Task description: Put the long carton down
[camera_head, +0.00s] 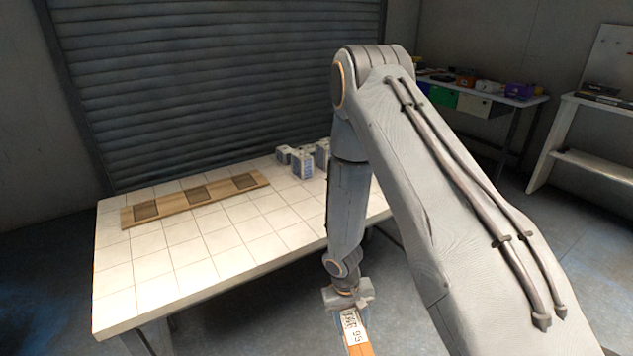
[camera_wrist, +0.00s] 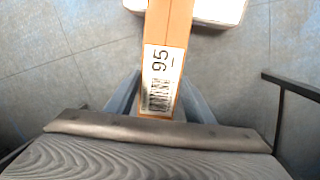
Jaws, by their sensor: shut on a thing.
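The long carton (camera_wrist: 170,25) is orange-brown, with a white barcode label that reads 95. My gripper (camera_wrist: 160,95) is shut on it, with one grey finger along each side near its labelled end. In the head view the carton (camera_head: 361,349) hangs below my gripper (camera_head: 348,298), in front of the table's front edge and over the floor. Its far end is cut off by the frame in both views.
The white tiled table (camera_head: 215,245) has a wooden board (camera_head: 222,190) with three dark square patches. The front and middle are clear. A side table (camera_head: 515,98) with assorted items stands behind.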

